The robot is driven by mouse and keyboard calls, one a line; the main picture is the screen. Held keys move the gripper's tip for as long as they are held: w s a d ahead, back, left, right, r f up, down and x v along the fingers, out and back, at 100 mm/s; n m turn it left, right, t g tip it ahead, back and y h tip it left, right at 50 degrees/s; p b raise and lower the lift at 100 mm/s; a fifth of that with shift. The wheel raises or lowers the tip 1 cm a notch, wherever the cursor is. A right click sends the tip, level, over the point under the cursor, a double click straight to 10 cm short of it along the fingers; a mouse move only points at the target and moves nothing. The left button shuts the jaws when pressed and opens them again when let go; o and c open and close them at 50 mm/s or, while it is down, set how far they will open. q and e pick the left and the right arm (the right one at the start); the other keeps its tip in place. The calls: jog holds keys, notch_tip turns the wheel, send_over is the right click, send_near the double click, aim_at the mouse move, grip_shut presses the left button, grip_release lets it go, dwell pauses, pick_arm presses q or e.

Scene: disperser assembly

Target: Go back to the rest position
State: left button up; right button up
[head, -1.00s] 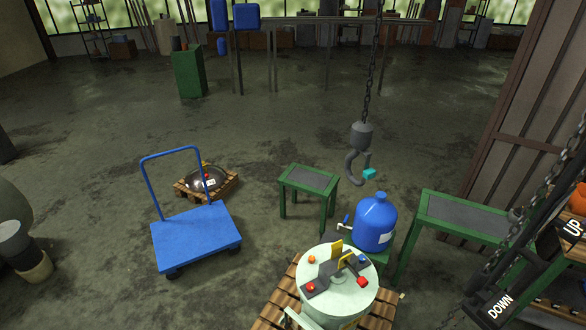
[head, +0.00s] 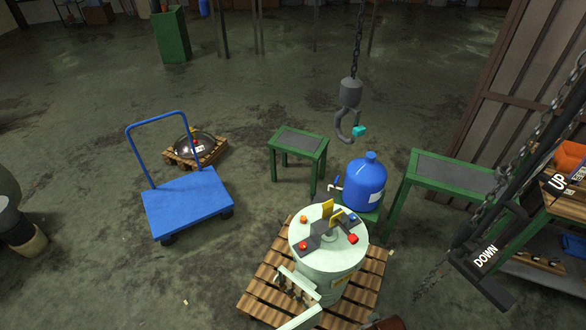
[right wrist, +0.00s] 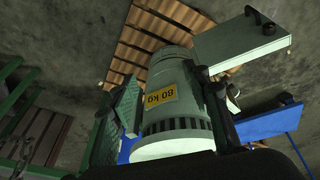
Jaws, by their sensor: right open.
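My right gripper (right wrist: 165,115) shows in the right wrist view, its dark fingers spread apart at the left and right of the picture. A pale green drum (right wrist: 172,75) with a yellow "80 kg" label (right wrist: 174,93) appears between the fingers in the picture; I cannot tell how far it is from them. In the head view this drum (head: 325,262) stands on a wooden pallet (head: 258,300), with red, orange and blue knobs on top. Neither gripper can be made out clearly in the head view, and my left gripper is not seen.
A hook (head: 349,122) hangs on a chain above a blue jug (head: 364,185). Green tables (head: 298,141) (head: 452,172) stand behind and right. A blue cart (head: 186,204) and a pallet with a metal bowl (head: 195,145) are at left. An UP/DOWN control (head: 486,256) hangs at right.

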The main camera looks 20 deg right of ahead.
jog(key=s+a+f+g+b, duration=0.1)
jog(key=s+f, duration=0.2)
jog(key=f, duration=1.1)
jog(key=s+f+b, duration=0.2)
jog(key=s+f, duration=0.2)
jog(key=f, duration=1)
jog(key=s+f+n+g+b, duration=0.1)
jog(key=s+f+b, duration=0.1)
jog(key=s+f, duration=1.2)
jog(key=shift+s+f+y, duration=0.15)
jog(key=shift+s+y, duration=0.15)
jog(key=shift+s, duration=0.75)
